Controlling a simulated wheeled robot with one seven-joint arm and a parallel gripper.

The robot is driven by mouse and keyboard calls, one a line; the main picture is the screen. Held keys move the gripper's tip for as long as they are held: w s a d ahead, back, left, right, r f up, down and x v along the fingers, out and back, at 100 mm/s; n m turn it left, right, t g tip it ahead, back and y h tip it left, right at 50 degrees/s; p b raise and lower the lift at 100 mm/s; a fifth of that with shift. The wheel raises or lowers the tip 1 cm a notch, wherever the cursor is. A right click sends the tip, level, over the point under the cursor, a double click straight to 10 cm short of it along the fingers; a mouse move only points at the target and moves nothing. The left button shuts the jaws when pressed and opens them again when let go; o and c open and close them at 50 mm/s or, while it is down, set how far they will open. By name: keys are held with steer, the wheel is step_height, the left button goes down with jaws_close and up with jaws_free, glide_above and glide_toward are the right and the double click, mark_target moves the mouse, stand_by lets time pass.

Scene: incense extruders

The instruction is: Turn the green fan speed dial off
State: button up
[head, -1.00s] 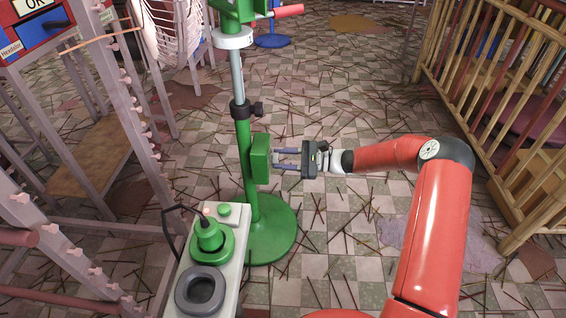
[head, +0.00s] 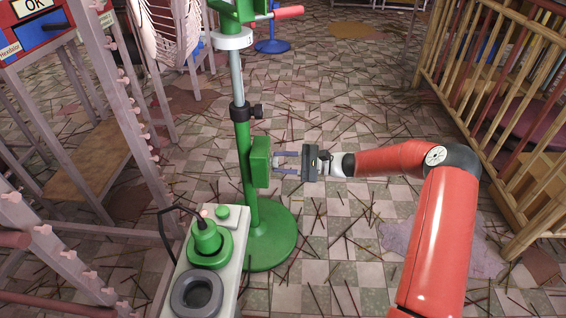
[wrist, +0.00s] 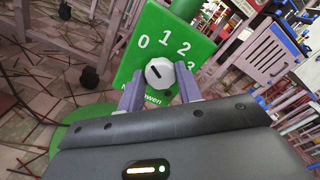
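The green fan control box (head: 260,162) is fixed on the green stand's pole in the head view. In the wrist view its green face (wrist: 128,72) carries the numbers 0, 1, 2 and 3. The dial (wrist: 160,72) is a white round knob with a short dark mark; I cannot tell for sure which number it points at. My gripper (head: 276,162) is open just right of the box, level with it. In the wrist view my gripper (wrist: 160,88) has one finger on each side of the knob's lower part. I cannot tell whether they touch it.
A white bench (head: 238,240) with a green button, a green plug-like piece and a grey ring stands at front left. A pinkish pegged rack (head: 130,100) is at left, a wooden slatted shelf (head: 520,100) at right. Sticks litter the tiled floor.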

steer(key=o, duration=0.4)
steer(key=shift+c, duration=0.2)
steer(key=d, duration=0.7)
steer(key=shift+d, duration=0.4)
steer(key=shift+s+p, duration=0.1)
steer(key=shift+p, duration=0.2)
steer(key=s+a+r+n+g+h+p, duration=0.2)
steer(key=s+a+r+n+g+h, duration=0.15)
steer(key=s+r+h, duration=0.3)
steer(key=s+d+r+n+t+h+p, duration=0.2)
steer(key=s+d+r+h, duration=0.1)
steer(key=s+r, duration=0.4)
steer(key=s+d+r+n+t+h+p, duration=0.2)
steer(key=s+r, duration=0.5)
steer(key=s, duration=0.4)
steer(key=s+d+r+n+t+h+p, duration=0.2)
steer(key=s+d+r+t+h, duration=0.2)
steer(key=s, duration=0.6)
steer(key=d+r+h, duration=0.2)
steer(key=d+r, duration=0.1)
steer(key=shift+d+r+p, duration=0.2)
steer(key=shift+d+p, duration=0.15)
steer(key=shift+d, duration=0.05)
steer(key=shift+s+d+t+h, duration=0.25)
steer(key=shift+s, duration=0.05)
steer(key=shift+c, duration=0.2)
